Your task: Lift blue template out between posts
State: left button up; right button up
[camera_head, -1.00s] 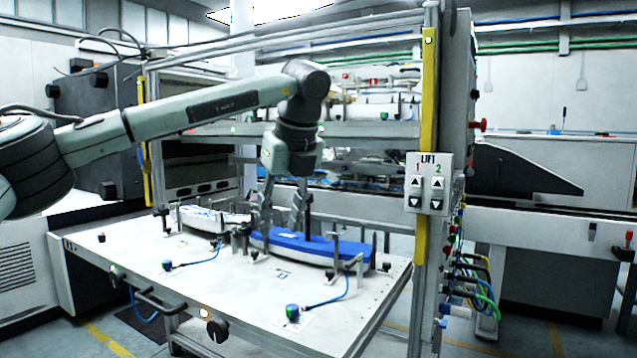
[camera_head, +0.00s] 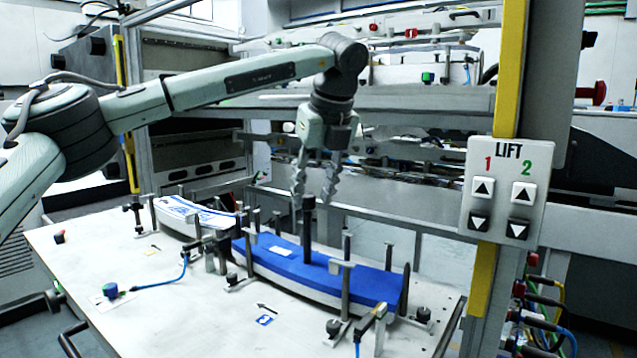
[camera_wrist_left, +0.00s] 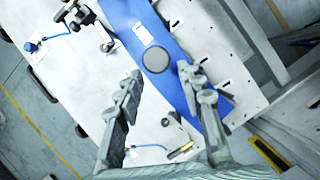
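The blue template (camera_head: 350,283), a long curved bar with a blue top and pale side, lies on the white table among upright posts (camera_head: 346,290). A dark round handle (camera_head: 308,232) stands up from its middle. My left gripper (camera_head: 312,198) is open above the template, its fingertips near the handle's top. In the left wrist view the blue template (camera_wrist_left: 182,82) runs below the open left gripper (camera_wrist_left: 160,76). The handle's round top (camera_wrist_left: 155,59) shows just ahead of the gap between the fingers. I cannot tell whether they touch it. My right gripper is out of view.
A white template with blue print (camera_head: 178,210) lies left of the blue one. Clamps and knobs (camera_head: 333,328) and a blue hose (camera_head: 165,284) line the table's (camera_head: 200,320) front. A frame post with a LIFT button panel (camera_head: 504,192) stands at the right. A shelf beam (camera_head: 420,100) crosses behind.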

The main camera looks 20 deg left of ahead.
aim_at(304, 219)
pick_arm(q)
jog(key=x, duration=1)
jog(key=shift+s+p, duration=0.15)
jog(key=shift+p, duration=0.15)
jog(key=shift+a+f, duration=0.1)
jog(key=shift+f, duration=0.35)
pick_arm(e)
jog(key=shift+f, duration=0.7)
pick_arm(q)
grip_shut()
jog(key=shift+w+r, duration=0.15)
jog(key=shift+w, duration=0.05)
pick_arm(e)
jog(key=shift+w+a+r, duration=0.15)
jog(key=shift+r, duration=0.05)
pick_arm(q)
jog(key=shift+r+p, duration=0.7)
jog(key=shift+r, duration=0.75)
jog(key=shift+r+p, duration=1.65)
jog(key=shift+r, duration=3.35)
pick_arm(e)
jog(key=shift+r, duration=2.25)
